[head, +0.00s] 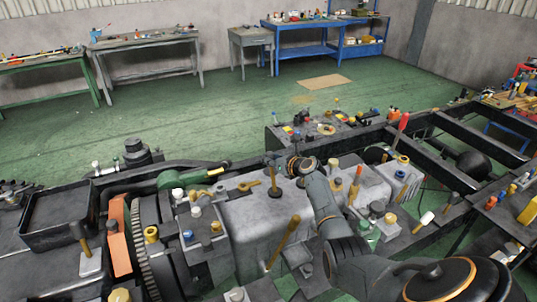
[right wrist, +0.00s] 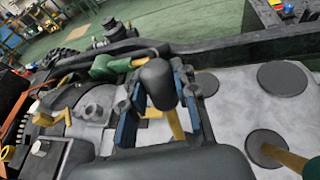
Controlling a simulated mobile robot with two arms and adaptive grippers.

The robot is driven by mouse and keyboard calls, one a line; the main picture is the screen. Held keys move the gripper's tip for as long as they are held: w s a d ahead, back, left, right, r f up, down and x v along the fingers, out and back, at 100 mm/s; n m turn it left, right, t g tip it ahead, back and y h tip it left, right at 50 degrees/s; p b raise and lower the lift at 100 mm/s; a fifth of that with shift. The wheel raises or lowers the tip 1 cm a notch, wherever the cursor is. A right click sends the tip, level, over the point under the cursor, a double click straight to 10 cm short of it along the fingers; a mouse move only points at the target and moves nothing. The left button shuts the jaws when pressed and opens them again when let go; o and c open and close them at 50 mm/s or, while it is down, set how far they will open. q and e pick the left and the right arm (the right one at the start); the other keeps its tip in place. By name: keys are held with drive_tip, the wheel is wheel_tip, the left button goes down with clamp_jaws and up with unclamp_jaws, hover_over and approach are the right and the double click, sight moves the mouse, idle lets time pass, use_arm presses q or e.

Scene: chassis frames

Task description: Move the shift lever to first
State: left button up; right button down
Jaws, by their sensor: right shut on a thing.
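The shift lever has a yellow shaft (head: 273,179) standing up from a dark round base on the grey gearbox housing (head: 250,215). In the right wrist view its dark rounded knob (right wrist: 157,80) sits between the blue-padded fingers of my right gripper (right wrist: 158,92), with the yellow shaft below. My right gripper (head: 276,160) is shut on the lever near its top; in the head view the arm's end hides most of the knob. The shaft looks close to upright in the head view. My left gripper is not in view.
Another yellow lever (head: 284,240) rises in front of the housing. A green part with a yellow end (head: 190,178) lies left of the lever. An orange plate (head: 119,235) and a toothed wheel (head: 147,240) stand at left. Black frame rails (head: 480,145) run at right. Open green floor lies behind.

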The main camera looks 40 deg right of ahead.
drive_tip(key=shift+f, duration=0.1)
drive_tip(key=c, duration=1)
unclamp_jaws()
drive_tip(key=shift+w, duration=0.1)
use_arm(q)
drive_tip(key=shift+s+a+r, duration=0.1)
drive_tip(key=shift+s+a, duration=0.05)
use_arm(e)
drive_tip(key=shift+s+r, duration=0.2)
drive_tip(key=shift+s, duration=0.35)
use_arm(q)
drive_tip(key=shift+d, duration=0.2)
use_arm(e)
drive_tip(key=v, duration=1.1)
drive_tip(key=shift+a, duration=0.15)
